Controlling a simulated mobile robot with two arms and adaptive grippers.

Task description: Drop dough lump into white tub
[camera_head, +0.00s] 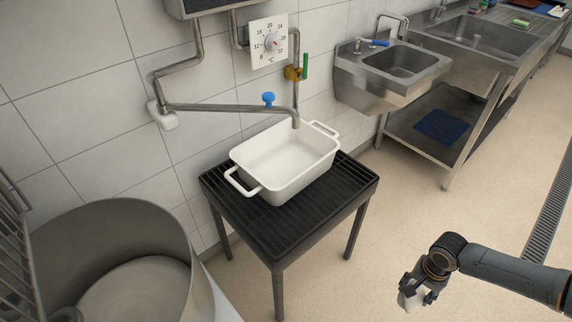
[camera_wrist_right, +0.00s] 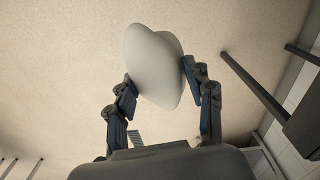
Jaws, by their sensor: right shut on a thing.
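The white tub (camera_head: 264,180) stands on a black slatted stand against the tiled wall in the head view. It has a handle at each end and looks empty. My right gripper (camera_head: 416,291) is at the lower right, in front and to the right of the stand, apart from the tub. It is shut on the pale dough lump (camera_head: 411,297). In the right wrist view the dough lump (camera_wrist_right: 155,65) sits between the two fingers of the gripper (camera_wrist_right: 155,82), with floor behind it. My left gripper is in neither view.
A water pipe spout (camera_head: 230,107) with a blue knob reaches over the tub's back edge. The black stand (camera_head: 285,236) has bare slats around the tub. A large metal bowl (camera_head: 118,222) is at the lower left. Steel sinks (camera_head: 392,72) stand at the back right. Open floor lies between.

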